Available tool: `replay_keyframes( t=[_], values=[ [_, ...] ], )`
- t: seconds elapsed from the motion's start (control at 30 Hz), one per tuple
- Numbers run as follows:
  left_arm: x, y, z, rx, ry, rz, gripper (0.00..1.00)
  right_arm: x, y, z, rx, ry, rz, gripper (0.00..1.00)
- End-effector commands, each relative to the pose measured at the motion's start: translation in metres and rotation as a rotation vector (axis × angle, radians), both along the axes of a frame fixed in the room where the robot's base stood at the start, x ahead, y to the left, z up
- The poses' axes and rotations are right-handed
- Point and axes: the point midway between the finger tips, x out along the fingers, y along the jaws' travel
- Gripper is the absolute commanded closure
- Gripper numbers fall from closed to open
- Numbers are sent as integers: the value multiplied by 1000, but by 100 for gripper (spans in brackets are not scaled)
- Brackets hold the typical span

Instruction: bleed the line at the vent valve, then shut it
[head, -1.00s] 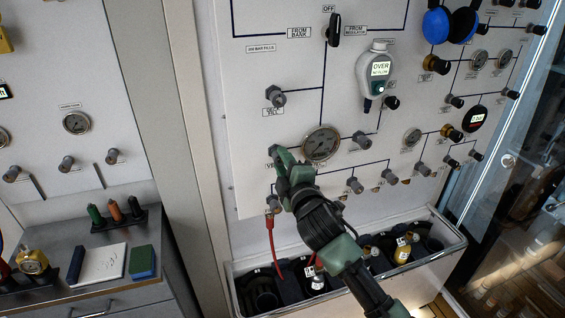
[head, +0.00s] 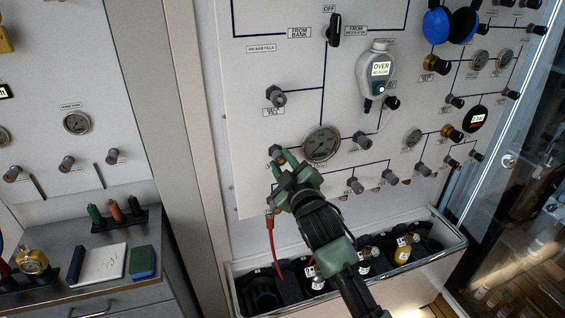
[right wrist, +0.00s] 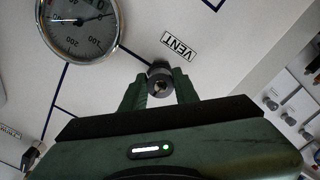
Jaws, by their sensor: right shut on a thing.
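The vent valve (head: 275,150) is a small grey knob at the lower left of the white panel, left of the round gauge (head: 321,145). In the right wrist view its dark knob (right wrist: 160,82) sits below the VENT label (right wrist: 178,47). My right gripper (head: 281,160) is at the knob, with a finger on each side (right wrist: 160,92), shut on it. The gauge (right wrist: 78,22) also shows in the right wrist view, partly cut off. My left gripper is not in view.
A hand-held meter (head: 377,75) reading OVER hangs on the panel. A red hose (head: 272,240) hangs below the vent valve. A trough (head: 445,250) with bottles runs beneath the panel. Several other knobs, such as one by the gauge (head: 361,141), stand nearby.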

Motion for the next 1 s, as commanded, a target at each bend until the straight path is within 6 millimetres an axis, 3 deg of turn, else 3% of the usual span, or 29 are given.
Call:
replay_keyframes(
  t=[0.4, 0.43, 0.5, 0.83, 1.0],
  values=[
    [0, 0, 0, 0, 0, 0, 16, 0, 0, -1, 10, 6, 0, 100],
    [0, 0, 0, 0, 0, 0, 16, 0, 0, -1, 10, 6, 0, 62],
    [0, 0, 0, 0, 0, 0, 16, 0, 0, -1, 9, 6, 0, 49],
    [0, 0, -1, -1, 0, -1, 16, -2, 0, -1, 7, 3, 1, 49],
    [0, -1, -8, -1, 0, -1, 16, -16, -5, -3, 8, 2, 0, 49]
  ],
)
